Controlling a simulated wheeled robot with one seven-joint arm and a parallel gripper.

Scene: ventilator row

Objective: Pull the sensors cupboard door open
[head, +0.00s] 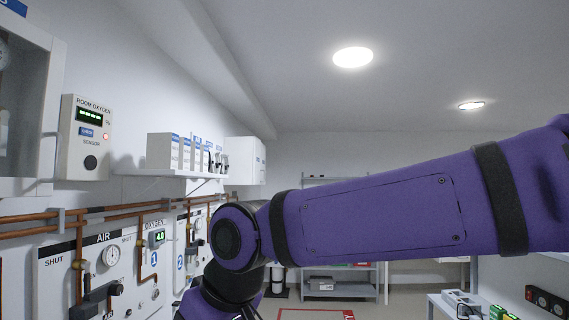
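No label reading "sensors" can be read on a cupboard. A white wall cupboard (246,161) hangs beyond the shelf on the left wall. It looks shut, and its label and handle are too small to make out. A grey-framed cabinet (46,118) is cut off at the left edge, with a dark inside or pane and a blue sign above it. I cannot tell which one is the sensors cupboard. My purple arm crosses from the right, and its lower end runs out of the bottom of the head view. My gripper is not visible.
A room oxygen sensor box (86,137) and a shelf of white boxes (170,174) are on the left wall. Copper pipes (110,212) and an AIR panel (98,268) lie below. A bench (440,305) stands at the lower right, a rack (340,290) at the back.

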